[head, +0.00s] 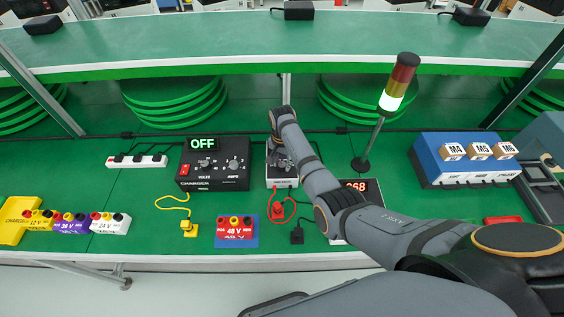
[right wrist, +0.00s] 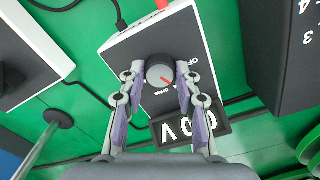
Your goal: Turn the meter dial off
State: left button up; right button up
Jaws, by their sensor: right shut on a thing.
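The meter is a white box with a dark face; it shows in the head view (head: 283,183) under my gripper and in the right wrist view (right wrist: 207,50). Its round grey dial (right wrist: 160,72) has a red mark pointing to the lower right in the right wrist view. Printed words, one seemingly OFF, stand around the dial. The meter's lit display (right wrist: 190,124) shows zeros and a V. My right gripper (right wrist: 159,75) is shut on the dial, one finger on each side; it also shows in the head view (head: 280,160). My left gripper is out of view.
A black charger (head: 213,163) with an OFF display stands left of the meter. A red 48 V block (head: 235,229) lies in front of it. A red lead (head: 290,206) runs from the meter. A signal tower (head: 398,85) and a blue rack (head: 440,165) stand to the right.

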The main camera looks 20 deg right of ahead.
aim_at(282, 164)
jog(key=shift+r+n+p, duration=0.2)
jog(key=shift+n+p, duration=0.7)
jog(key=shift+n, duration=0.1)
jog(key=shift+n+p, duration=0.5)
jog(key=shift+n, duration=0.3)
jog(key=n+p, duration=0.1)
jog(key=n, duration=0.2)
jog(key=shift+f, duration=0.1)
jog(key=shift+n+p, duration=0.55)
jog(key=shift+n, duration=0.95)
jog(key=o, duration=1.1)
jog(key=shift+f, duration=0.1)
jog(key=shift+o, duration=0.2)
notch_tip(282, 164, up, 12)
